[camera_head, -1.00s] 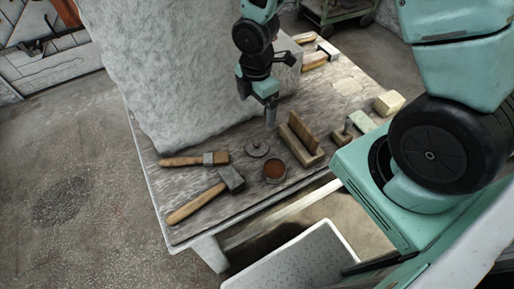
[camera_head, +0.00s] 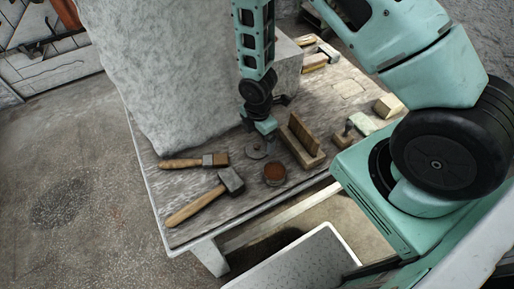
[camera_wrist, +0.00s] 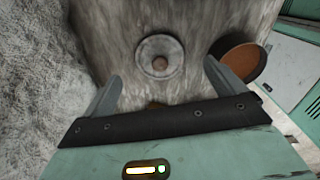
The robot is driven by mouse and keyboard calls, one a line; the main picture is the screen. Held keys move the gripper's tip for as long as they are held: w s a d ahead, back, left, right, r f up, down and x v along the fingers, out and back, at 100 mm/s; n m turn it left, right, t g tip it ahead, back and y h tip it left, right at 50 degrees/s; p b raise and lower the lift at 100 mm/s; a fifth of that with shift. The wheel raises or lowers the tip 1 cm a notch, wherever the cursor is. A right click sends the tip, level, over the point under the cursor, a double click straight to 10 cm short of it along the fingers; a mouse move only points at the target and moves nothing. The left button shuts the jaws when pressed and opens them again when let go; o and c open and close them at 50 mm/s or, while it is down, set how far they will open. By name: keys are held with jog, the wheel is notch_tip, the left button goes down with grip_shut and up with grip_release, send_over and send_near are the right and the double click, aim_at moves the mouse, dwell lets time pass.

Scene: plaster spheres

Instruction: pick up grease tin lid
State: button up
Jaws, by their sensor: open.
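The grease tin lid (camera_head: 257,152) is a small round grey disc with a knob, lying flat on the worn wooden table; my gripper partly covers it in the head view. In the wrist view the lid (camera_wrist: 160,60) lies just beyond and between the fingertips, its brown knob facing up. My gripper (camera_head: 268,140) is low over the table at the lid. In the wrist view my gripper (camera_wrist: 160,80) has its two fingers spread wide with nothing between them. The open tin (camera_head: 274,174) with brown grease stands beside the lid; it also shows right of the fingers (camera_wrist: 238,62).
A large rough stone block (camera_head: 165,70) stands close behind and left. A hammer (camera_head: 205,198) and a brush (camera_head: 193,162) lie left of the lid. A wooden block with an upright board (camera_head: 301,142) stands right. The table (camera_head: 185,230) ends just in front.

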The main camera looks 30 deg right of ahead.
aim_at(258, 145)
jog(key=shift+f, duration=2.3)
jog(key=c, duration=1)
